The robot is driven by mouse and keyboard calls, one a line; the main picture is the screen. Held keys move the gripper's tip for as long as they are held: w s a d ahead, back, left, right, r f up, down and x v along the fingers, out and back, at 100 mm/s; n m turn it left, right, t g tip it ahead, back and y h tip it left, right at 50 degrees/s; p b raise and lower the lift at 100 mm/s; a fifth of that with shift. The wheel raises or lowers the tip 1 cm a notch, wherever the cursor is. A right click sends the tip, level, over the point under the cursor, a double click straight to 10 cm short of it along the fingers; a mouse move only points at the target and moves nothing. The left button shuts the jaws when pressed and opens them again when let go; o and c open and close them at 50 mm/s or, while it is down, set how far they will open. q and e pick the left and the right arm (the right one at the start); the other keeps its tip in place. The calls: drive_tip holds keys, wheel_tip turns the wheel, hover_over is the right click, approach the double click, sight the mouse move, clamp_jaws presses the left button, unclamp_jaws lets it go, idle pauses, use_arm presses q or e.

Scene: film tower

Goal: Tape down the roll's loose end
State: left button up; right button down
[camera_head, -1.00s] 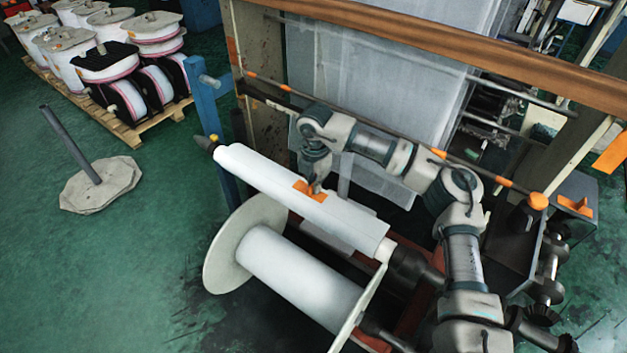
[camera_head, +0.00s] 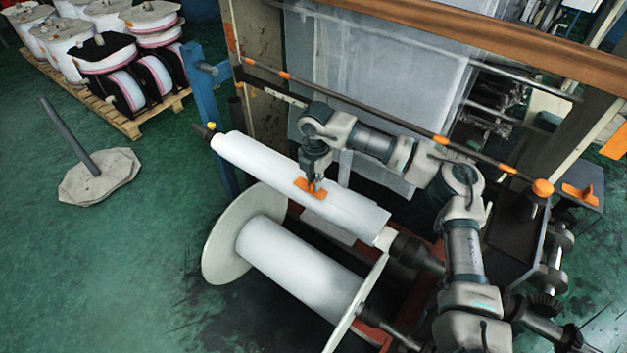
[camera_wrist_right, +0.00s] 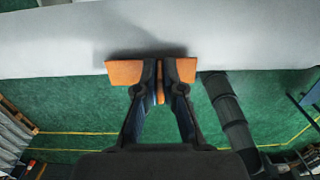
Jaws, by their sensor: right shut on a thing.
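The white film roll (camera_head: 265,170) lies on a shaft across the middle of the head view, above a second roll. It also fills the top of the right wrist view (camera_wrist_right: 220,35). My right gripper (camera_head: 315,186) reaches down over the roll and is shut on a piece of orange tape (camera_head: 303,184). In the right wrist view the tape (camera_wrist_right: 124,72) shows on both sides of the fingers, at the roll's edge. I cannot tell whether the tape is stuck to the roll. The roll's loose end cannot be made out clearly. My left gripper is not in view.
A lower white roll with a round flange (camera_head: 225,262) sits just below. A brown beam (camera_head: 450,38) and hanging film (camera_head: 375,90) stand behind. Another orange tape piece (camera_head: 578,194) is on the dark box at right. A spool pallet (camera_head: 130,125) stands far left.

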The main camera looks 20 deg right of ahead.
drive_tip(key=shift+d+f, duration=0.15)
drive_tip(key=shift+d, duration=0.4)
drive_tip(key=shift+d+f, duration=0.1)
drive_tip(key=shift+d, duration=0.15)
drive_tip(key=shift+d+f, duration=0.15)
drive_tip(key=shift+d, duration=0.1)
drive_tip(key=shift+a, duration=0.55)
drive_tip(key=shift+a+f+b, duration=0.15)
drive_tip(key=shift+a+b, duration=0.2)
drive_tip(key=shift+d+f, duration=0.1)
drive_tip(key=shift+d, duration=0.35)
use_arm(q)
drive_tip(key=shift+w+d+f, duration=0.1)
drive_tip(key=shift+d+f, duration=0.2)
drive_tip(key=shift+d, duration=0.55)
use_arm(e)
drive_tip(key=shift+a, duration=0.1)
